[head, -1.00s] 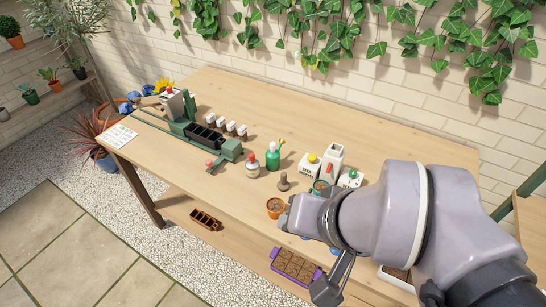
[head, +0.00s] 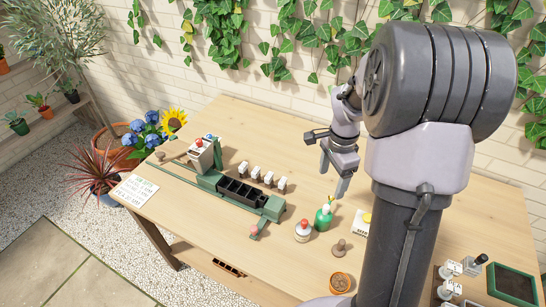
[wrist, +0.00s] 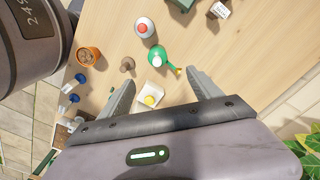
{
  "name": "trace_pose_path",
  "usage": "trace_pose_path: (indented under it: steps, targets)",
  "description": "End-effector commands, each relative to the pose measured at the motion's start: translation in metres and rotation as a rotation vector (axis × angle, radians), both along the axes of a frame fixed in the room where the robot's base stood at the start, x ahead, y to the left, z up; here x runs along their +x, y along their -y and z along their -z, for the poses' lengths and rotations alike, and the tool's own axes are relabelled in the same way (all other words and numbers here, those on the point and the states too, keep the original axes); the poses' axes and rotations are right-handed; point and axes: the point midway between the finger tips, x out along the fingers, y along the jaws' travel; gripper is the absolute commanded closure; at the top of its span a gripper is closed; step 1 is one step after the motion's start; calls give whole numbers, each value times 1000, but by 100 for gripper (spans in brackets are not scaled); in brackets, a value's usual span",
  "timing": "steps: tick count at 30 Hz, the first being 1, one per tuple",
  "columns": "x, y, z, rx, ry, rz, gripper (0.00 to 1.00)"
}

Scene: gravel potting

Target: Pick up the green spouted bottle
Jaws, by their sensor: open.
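The green spouted bottle (head: 323,219) stands upright on the wooden table, with a white cap or top and a yellow-tipped spout. My gripper (head: 332,184) is open and empty, raised above and behind the bottle in the head view, apart from it. In the wrist view, the green bottle (wrist: 158,60) shows just beyond the gap between my spread fingers (wrist: 160,82), its spout pointing toward the right finger.
A white bottle with a red cap (head: 303,233) stands close left of the green one. A brown wooden tool (head: 339,247), a terracotta pot (head: 341,283) and a white box with a yellow knob (wrist: 152,96) are also near. A green machine with black cells (head: 240,192) stands left.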

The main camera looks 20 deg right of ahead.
Motion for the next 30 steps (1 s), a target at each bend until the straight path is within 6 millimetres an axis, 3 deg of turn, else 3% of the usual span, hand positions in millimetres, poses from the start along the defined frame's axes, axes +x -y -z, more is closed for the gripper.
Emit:
trace_pose_path:
  steps: [12,20,26,30]
  targets:
    - [-1,2,112,2,-9,11,26]
    - [2,1,138,1,-6,11,26]
    - [6,0,177,2,-8,11,26]
    - [7,0,178,1,-5,11,26]
